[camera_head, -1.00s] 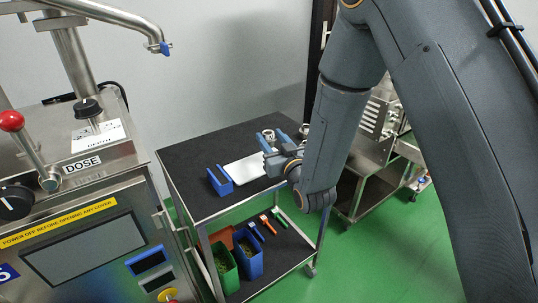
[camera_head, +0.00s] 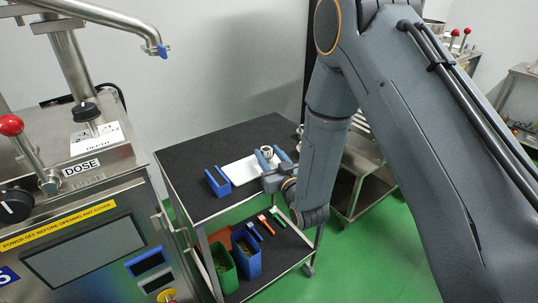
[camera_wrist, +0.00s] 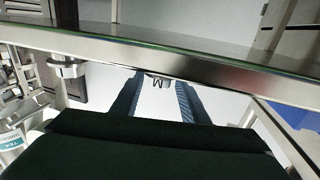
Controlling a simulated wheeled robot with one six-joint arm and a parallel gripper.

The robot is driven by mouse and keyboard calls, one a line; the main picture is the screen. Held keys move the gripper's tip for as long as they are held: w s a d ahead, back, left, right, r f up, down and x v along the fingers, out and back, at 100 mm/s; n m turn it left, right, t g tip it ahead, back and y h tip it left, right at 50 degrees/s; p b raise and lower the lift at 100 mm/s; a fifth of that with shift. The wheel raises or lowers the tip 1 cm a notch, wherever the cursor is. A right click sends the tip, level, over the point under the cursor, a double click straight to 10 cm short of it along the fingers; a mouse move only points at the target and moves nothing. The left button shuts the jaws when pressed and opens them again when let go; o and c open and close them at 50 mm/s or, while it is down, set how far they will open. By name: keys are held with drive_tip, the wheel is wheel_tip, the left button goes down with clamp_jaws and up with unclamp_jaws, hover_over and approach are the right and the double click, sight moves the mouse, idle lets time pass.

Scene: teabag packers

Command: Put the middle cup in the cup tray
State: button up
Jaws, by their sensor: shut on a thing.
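A small metal cup (camera_head: 267,151) is held between the blue fingers of my gripper (camera_head: 270,157), over the right part of the black cart top. A flat white tray (camera_head: 238,173) lies on the cart top just left of my gripper, partly hidden by it. I cannot tell whether the cup touches anything below it. In the wrist view my gripper (camera_wrist: 157,95) has its two fingers around a pale, narrow gap, with a small part marked M (camera_wrist: 158,81) at their tips. The cup's body is hard to make out there.
A blue holder (camera_head: 218,183) stands left of the white tray on the black cart top (camera_head: 205,150). Green and blue bins (camera_head: 247,262) and several small tools are on the lower shelf. A DOSE machine (camera_head: 75,225) stands at left. The back of the cart top is clear.

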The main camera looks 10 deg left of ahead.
drive_tip(key=o, duration=1.1)
drive_tip(key=shift+r, duration=0.15)
drive_tip(key=b+v, duration=0.2)
drive_tip(key=v, duration=1)
drive_tip(key=w+d+f+m+g+h, duration=0.25)
drive_tip(key=d+m+g+h, duration=0.4)
drive_tip(key=d, duration=0.95)
drive_tip(key=s+d+r+g+h, duration=0.1)
drive_tip(key=s+d+g, duration=0.1)
drive_tip(key=s+d, duration=0.2)
drive_tip(key=s+d+r+g+h, duration=0.1)
drive_tip(key=s+d+g+h, duration=0.1)
drive_tip(key=s+d, duration=0.3)
drive_tip(key=s+d+r+m+g+h, duration=0.1)
drive_tip(key=s+d+r+g, duration=0.1)
drive_tip(key=s, duration=0.8)
drive_tip(key=shift+d+g, duration=0.75)
drive_tip(key=shift+d, duration=0.55)
